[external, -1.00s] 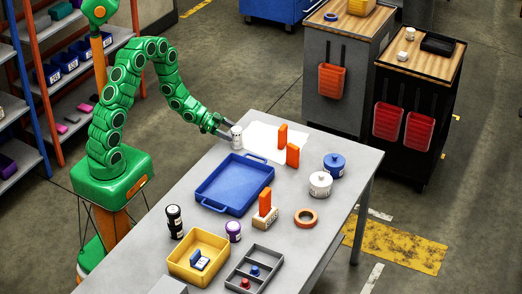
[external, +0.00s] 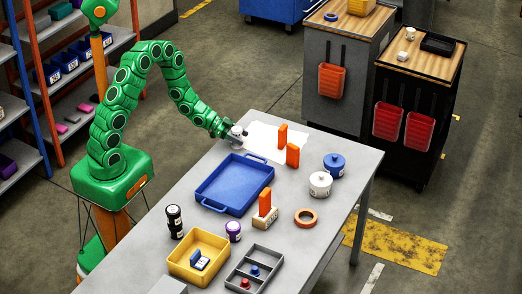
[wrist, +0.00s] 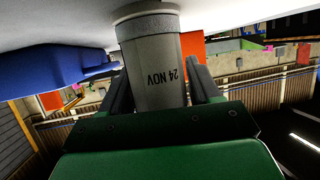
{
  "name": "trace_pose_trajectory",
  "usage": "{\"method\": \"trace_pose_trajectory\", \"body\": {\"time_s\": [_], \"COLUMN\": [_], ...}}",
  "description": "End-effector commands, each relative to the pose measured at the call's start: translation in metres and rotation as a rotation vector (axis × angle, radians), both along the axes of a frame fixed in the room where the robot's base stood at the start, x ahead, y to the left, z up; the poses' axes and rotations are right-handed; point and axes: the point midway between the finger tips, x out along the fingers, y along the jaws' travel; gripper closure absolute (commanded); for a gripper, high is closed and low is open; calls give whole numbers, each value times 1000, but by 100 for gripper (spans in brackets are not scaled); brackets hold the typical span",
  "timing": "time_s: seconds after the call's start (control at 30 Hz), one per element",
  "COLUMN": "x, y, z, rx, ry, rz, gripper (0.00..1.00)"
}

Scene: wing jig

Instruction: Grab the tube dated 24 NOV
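A pale grey tube (wrist: 152,75) with a darker cap fills the middle of the wrist view, its 24 NOV label upside down there. It stands upright at the table's far left corner, where its white top (external: 236,130) shows in the external view. My gripper (external: 233,134) is at this tube, with one finger on each side of it in the wrist view (wrist: 160,85). I cannot tell whether both fingers press on it. Two other tubes, one black and white (external: 174,221) and one purple-capped (external: 233,231), stand near the front; their dates are unreadable.
A blue tray (external: 235,205) lies close in front of my gripper. Blue-lidded (external: 334,165) and white (external: 320,184) jars, a tape ring (external: 305,217) and a yellow bin (external: 180,266) are farther off.

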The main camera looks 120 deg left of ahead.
Motion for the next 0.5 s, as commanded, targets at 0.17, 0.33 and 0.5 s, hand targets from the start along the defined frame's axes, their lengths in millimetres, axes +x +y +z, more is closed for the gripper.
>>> {"method": "trace_pose_trajectory", "body": {"time_s": [0.17,0.33,0.5], "x": [0,0,0], "y": [0,0,0], "z": [0,0,1], "rx": [0,0,0], "ry": [0,0,0], "rz": [0,0,0], "gripper": [66,81,82]}}
